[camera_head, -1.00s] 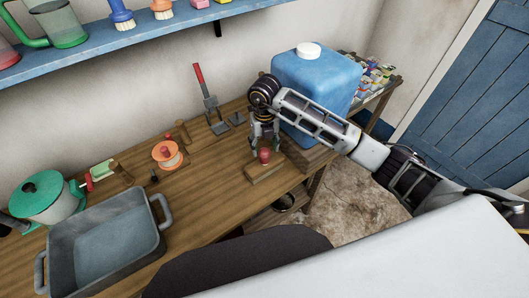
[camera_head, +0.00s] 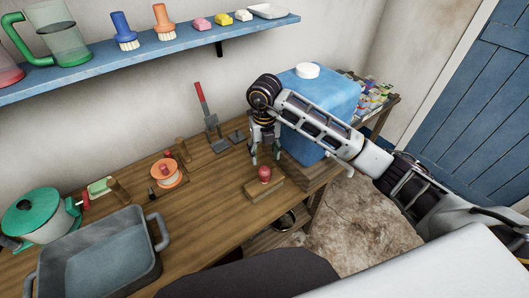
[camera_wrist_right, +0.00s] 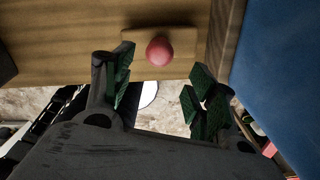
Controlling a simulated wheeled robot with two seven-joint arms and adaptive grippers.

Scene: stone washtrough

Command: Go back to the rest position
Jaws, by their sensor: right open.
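My right gripper (camera_head: 264,156) is open and empty above the wooden table (camera_head: 210,205), near its right end. Just in front of it and below is a wooden block with a red ball-shaped knob (camera_head: 264,174), standing on the table. In the right wrist view the red knob (camera_wrist_right: 159,51) shows beyond and between the two open fingers (camera_wrist_right: 155,88), apart from them. My left gripper is not in view.
A grey basin (camera_head: 100,258), a green-lidded pot (camera_head: 38,215) and an orange spool (camera_head: 167,173) stand to the left. A blue shelf (camera_head: 150,55) is above. The floor lies past the table's right end.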

